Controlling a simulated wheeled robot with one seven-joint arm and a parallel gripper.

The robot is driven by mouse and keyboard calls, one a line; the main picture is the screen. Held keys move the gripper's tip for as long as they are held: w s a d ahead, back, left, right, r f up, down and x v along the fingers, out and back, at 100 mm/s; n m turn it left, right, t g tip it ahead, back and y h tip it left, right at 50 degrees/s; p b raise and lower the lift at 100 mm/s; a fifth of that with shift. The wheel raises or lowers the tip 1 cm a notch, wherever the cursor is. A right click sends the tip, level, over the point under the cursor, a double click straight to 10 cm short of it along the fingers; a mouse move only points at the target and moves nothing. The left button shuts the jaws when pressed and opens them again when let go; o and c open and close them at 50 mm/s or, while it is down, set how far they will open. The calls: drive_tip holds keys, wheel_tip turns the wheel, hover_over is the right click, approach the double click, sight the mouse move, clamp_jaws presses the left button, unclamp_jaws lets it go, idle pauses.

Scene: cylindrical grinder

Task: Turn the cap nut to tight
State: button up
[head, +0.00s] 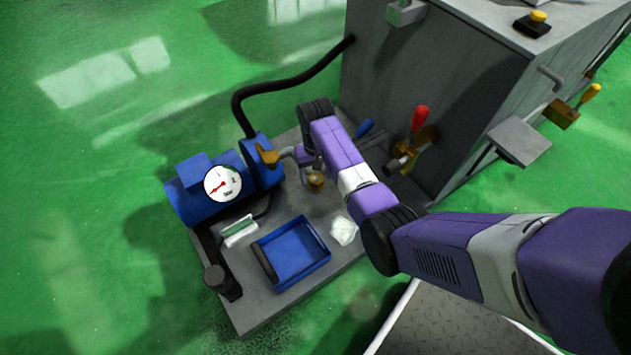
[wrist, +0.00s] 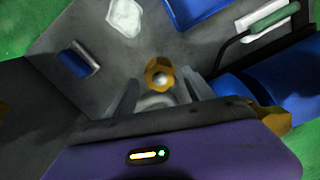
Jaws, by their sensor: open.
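The cap nut, a brass-coloured hexagonal piece with a pale rounded centre (wrist: 159,75), shows in the middle of the wrist view. In the head view a brass nut (head: 315,181) sits on the grey base just below my gripper (head: 305,160). In the wrist view my gripper (wrist: 165,88) is open, with one grey finger to the left of the nut and one to the right. The nut lies between or just beyond the fingertips, with gaps on both sides. I cannot tell its depth relative to the tips. Its lower side is partly hidden.
A blue pump with a round gauge (head: 223,184) and a brass fitting (head: 267,154) stands close left of my gripper. A blue tray (head: 318,262), a white rag (head: 344,231) and a green-handled brush (head: 240,231) lie nearby. The grey machine cabinet (head: 400,75) rises behind.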

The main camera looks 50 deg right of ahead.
drive_tip(key=shift+f+b, duration=0.55)
drive_tip(key=shift+f, duration=0.9)
drive_tip(key=shift+c, duration=0.4)
clamp_jaws()
